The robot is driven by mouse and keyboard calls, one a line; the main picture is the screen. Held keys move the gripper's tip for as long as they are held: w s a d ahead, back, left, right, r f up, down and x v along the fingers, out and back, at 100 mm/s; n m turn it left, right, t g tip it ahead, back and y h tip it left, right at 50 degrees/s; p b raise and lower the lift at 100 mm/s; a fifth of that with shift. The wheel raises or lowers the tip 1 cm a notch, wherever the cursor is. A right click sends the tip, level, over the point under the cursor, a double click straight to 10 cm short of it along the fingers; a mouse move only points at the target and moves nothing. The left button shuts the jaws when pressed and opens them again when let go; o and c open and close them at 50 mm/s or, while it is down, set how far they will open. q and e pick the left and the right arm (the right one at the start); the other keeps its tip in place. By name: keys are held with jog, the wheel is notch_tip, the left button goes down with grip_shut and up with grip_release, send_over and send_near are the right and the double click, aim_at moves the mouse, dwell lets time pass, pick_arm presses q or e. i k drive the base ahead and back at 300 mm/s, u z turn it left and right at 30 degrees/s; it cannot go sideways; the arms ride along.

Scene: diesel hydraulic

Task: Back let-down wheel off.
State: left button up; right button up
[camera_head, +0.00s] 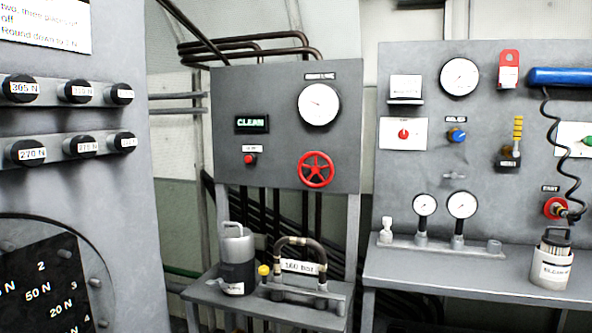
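A red handwheel (316,169) with spokes is mounted low on the right of the grey middle panel (275,100). It is the only handwheel I see; I cannot read any label naming it. Above it is a round white dial gauge (319,104) with a small label over it. To its left are a dark display with green letters reading CLEAN (252,123) and a red button (250,159). Neither of my grippers shows in this view, and nothing touches the wheel.
Below the panel, a small shelf (222,298) holds a canister (237,262), a yellow knob (263,270) and a hose loop (300,245) with a 160 bar tag. A right-hand bench (450,273) carries gauges and a container (552,262). A grey panel (110,185) with black knobs stands left.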

aim_at(316, 169)
jog(key=u, duration=0.4)
jog(key=k, duration=0.35)
jog(key=z, duration=1.85)
jog(key=i, duration=1.3)
jog(key=u, duration=0.4)
